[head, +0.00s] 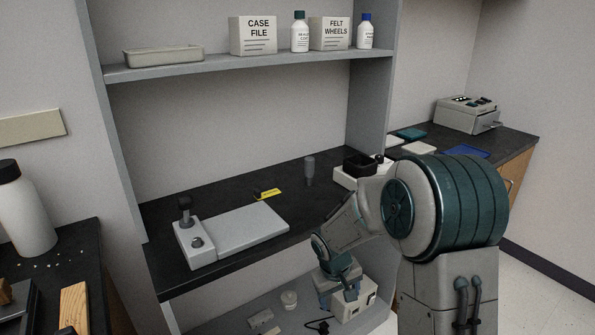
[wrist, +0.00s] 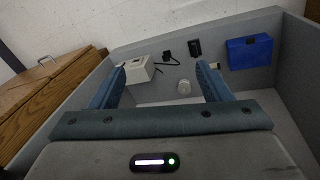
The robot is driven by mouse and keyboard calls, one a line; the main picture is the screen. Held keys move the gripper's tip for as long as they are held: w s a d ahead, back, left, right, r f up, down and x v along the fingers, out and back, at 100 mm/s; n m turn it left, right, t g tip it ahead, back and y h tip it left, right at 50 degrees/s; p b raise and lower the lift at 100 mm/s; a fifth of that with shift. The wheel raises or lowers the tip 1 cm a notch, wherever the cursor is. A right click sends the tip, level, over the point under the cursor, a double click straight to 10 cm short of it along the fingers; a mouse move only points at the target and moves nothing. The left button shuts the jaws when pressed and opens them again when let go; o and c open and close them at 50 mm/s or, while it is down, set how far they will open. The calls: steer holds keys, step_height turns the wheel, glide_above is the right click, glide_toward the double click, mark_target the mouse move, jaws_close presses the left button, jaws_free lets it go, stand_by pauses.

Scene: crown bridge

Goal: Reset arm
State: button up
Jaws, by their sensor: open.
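My arm is bent at the front of the bench, and my gripper (head: 345,287) hangs low past the bench's front edge, pointing down. It is above or in front of the lower shelf, close to a small pale box (head: 352,308); I cannot tell the exact gap. In the wrist view my gripper (wrist: 160,68) has its two blue fingers wide apart with nothing held between them.
The lower shelf also holds a blue box (wrist: 250,52) and a black plug with cord (wrist: 168,57). A shelf (head: 220,66) hangs above.

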steer(key=s+d+r+m+p, duration=0.1)
steer(key=s+r+p, duration=0.4)
steer(key=r, duration=0.5)
steer(key=s+d+r+m+t+y+p, duration=0.1)
steer(key=s+d+r+p, duration=0.1)
steer(key=s+r+p, duration=0.3)
steer(key=s+d+r+m+p, duration=0.1)
steer(key=s+r+p, duration=0.4)
steer(key=s+r, duration=0.6)
step_height(320, 180, up, 6)
steer(key=shift+d+r+m+y, duration=0.25)
steer(key=shift+m+y, duration=0.15)
steer(key=shift+m, duration=0.2)
